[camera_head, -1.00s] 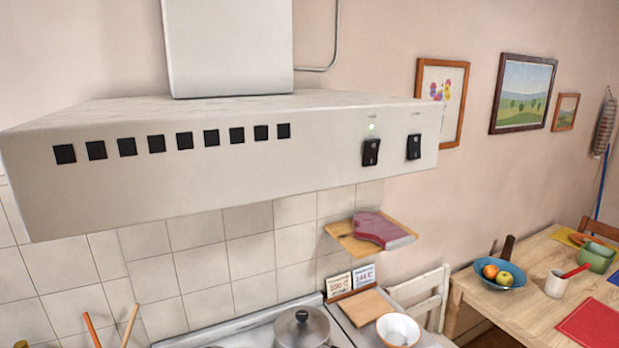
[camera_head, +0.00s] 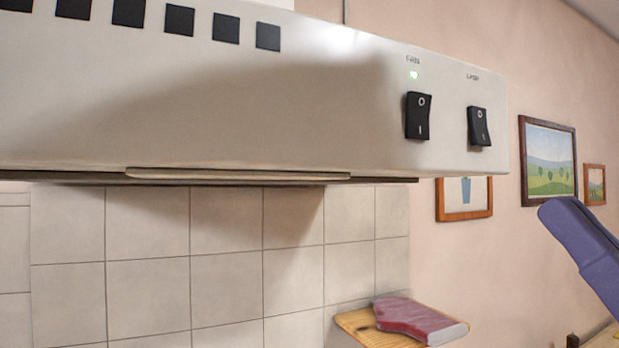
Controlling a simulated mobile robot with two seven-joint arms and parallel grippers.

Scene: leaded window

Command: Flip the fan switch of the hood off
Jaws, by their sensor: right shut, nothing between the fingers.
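The hood (camera_head: 270,130) is a pale box across the upper left and middle of the view. On its front face, near the right end, is a black rocker switch (camera_head: 419,116), the left one of two, with a small blurred label and a lit green light (camera_head: 414,76) above it; I take it as the fan switch. A second black rocker (camera_head: 479,126), labelled like "LAMP", sits to its right. My right gripper (camera_head: 556,212) is blue-purple, shut and empty, below and right of the switches, apart from the hood. My left gripper is not in view.
A wooden wall shelf (camera_head: 365,326) with a red book-like item (camera_head: 412,321) is below the hood. Framed pictures (camera_head: 548,160) hang on the wall at right. A tiled wall (camera_head: 225,265) is under the hood. The space before the switches is clear.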

